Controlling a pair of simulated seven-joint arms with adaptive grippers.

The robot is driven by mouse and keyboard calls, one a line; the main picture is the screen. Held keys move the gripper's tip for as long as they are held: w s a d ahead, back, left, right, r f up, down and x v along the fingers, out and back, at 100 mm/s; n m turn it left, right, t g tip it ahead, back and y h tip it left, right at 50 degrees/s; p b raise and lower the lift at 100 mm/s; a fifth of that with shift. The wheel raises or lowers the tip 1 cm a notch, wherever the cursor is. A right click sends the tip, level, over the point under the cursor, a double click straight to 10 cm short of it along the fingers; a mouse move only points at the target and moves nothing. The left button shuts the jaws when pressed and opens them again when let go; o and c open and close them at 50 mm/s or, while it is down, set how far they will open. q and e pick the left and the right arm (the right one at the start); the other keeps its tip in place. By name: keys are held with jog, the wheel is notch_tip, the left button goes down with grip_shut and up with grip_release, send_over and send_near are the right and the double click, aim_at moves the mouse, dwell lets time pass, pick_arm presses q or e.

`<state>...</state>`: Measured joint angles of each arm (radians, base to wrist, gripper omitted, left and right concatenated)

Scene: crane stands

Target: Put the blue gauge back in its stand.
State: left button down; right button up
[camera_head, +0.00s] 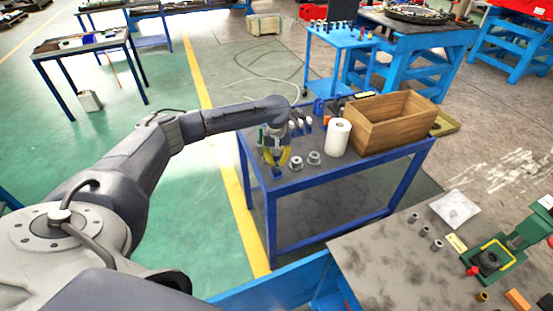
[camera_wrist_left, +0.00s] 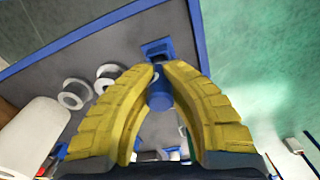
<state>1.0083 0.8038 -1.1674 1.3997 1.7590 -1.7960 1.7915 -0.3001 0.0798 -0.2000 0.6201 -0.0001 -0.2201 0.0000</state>
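My left gripper (camera_head: 276,163) is low over the left front part of the blue-framed table (camera_head: 345,178). In the left wrist view its yellow fingers (camera_wrist_left: 164,70) close in on the blue gauge (camera_wrist_left: 160,97), a blue cylinder between the fingertips. A small blue stand (camera_wrist_left: 157,47) with a dark opening is just beyond the tips, near the table's edge; it also shows in the head view (camera_head: 277,173), below the fingers. I cannot tell whether the gauge touches the stand. My right gripper is not in view.
Two grey rings (camera_head: 296,162) (camera_head: 314,158) sit right of the gripper. A white paper roll (camera_head: 338,138) and a wooden crate (camera_head: 395,125) stand further right. Several small items (camera_head: 300,123) are behind the gripper. The table's front middle is bare.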

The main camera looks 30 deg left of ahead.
pick_arm(q)
jog(key=shift+f, duration=0.6)
jog(key=c, duration=1.5)
grip_release()
jog(key=shift+r, duration=0.1)
jog(key=shift+r, duration=2.4)
